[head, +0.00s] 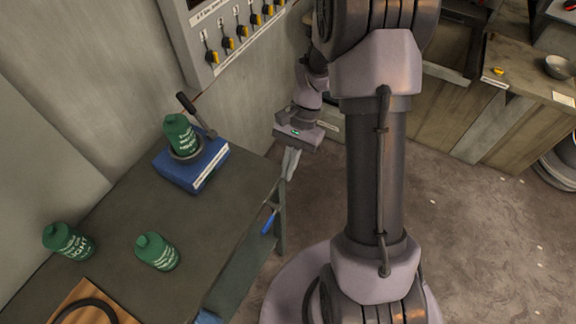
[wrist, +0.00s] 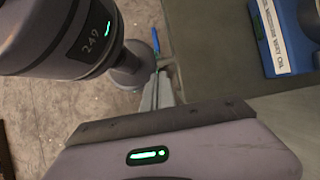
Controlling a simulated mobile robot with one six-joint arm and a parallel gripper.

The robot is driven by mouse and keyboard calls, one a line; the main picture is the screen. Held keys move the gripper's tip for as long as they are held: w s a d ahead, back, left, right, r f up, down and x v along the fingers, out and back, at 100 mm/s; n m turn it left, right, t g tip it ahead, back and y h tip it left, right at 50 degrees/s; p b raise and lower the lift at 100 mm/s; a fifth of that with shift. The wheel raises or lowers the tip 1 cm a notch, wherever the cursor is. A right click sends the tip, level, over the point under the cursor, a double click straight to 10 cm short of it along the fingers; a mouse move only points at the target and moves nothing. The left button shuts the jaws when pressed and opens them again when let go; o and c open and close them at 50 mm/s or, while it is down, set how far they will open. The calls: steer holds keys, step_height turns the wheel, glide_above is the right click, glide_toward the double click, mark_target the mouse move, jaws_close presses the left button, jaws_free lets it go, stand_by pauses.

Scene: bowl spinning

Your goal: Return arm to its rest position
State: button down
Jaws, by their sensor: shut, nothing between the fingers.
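My gripper (head: 289,164) hangs fingers down just past the right edge of the dark table (head: 222,215) in the head view. Its fingers are together and hold nothing. In the wrist view the gripper fingers (wrist: 158,92) show only partly beyond the gripper body. My arm stands upright through the middle of the head view and hides part of the room behind it.
A blue box (head: 193,167) on the table has a green bottle (head: 180,135) standing on it. Two more green bottles (head: 157,251) (head: 68,241) stand nearer. A blue-handled tool (head: 269,222) is by the table edge. A wall panel (head: 223,32) is behind. Floor (head: 480,215) is clear at right.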

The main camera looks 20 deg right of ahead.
steer(key=s+a+r+n+t+h+b, duration=0.2)
steer(key=a+r+n+t+b, duration=0.15)
steer(key=r, duration=0.65)
steer(key=s+a+r+n+t+b, duration=0.2)
steer(key=s+a+r+n+t, duration=0.1)
steer(key=s+a+r+t, duration=0.2)
steer(key=s+r, duration=0.2)
steer(key=s, duration=0.2)
steer(key=shift+s+t+h, duration=0.15)
steer(key=shift+t+h, duration=0.15)
steer(key=shift+t, duration=0.05)
